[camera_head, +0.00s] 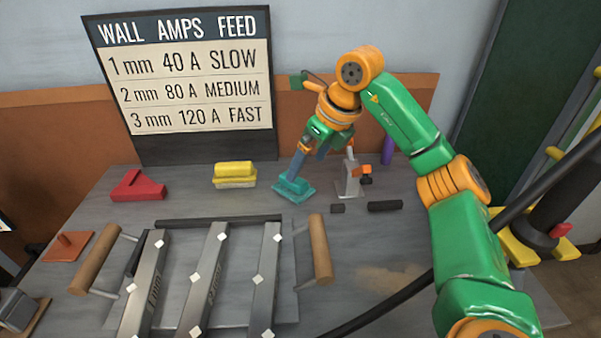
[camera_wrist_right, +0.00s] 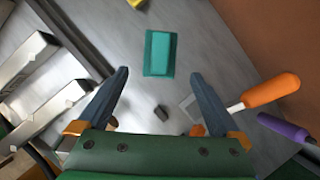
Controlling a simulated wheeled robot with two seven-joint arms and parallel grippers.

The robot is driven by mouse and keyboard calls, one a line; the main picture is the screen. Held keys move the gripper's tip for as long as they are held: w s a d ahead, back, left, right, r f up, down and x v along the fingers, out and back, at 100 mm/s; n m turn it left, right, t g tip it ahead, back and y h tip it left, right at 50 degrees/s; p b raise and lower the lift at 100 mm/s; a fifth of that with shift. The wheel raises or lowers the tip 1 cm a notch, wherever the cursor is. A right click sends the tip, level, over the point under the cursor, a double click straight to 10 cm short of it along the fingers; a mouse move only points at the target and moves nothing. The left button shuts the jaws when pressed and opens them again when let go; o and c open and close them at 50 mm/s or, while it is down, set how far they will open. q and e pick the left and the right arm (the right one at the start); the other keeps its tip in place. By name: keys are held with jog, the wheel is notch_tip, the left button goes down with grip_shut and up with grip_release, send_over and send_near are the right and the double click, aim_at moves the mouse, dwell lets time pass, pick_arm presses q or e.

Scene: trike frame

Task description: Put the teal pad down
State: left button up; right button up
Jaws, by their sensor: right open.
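The teal pad (camera_head: 294,190) lies on the grey table, a block with a raised grip on a wider flat base. It also shows in the right wrist view (camera_wrist_right: 160,54), ahead of the fingertips. My right gripper (camera_head: 299,172) is directly above the pad in the head view, with its fingers pointing down. In the right wrist view my right gripper (camera_wrist_right: 160,76) has its two fingers wide apart with nothing between them, and the pad appears clear of both. How much height separates fingertips and pad is hard to tell. My left gripper is not in view.
A yellow pad (camera_head: 235,175) and a red angled block (camera_head: 138,187) lie to the left. Metal bars (camera_head: 208,280) with wooden handles fill the front.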

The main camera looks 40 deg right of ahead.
jog(key=v, duration=0.5)
jog(key=shift+p, duration=0.35)
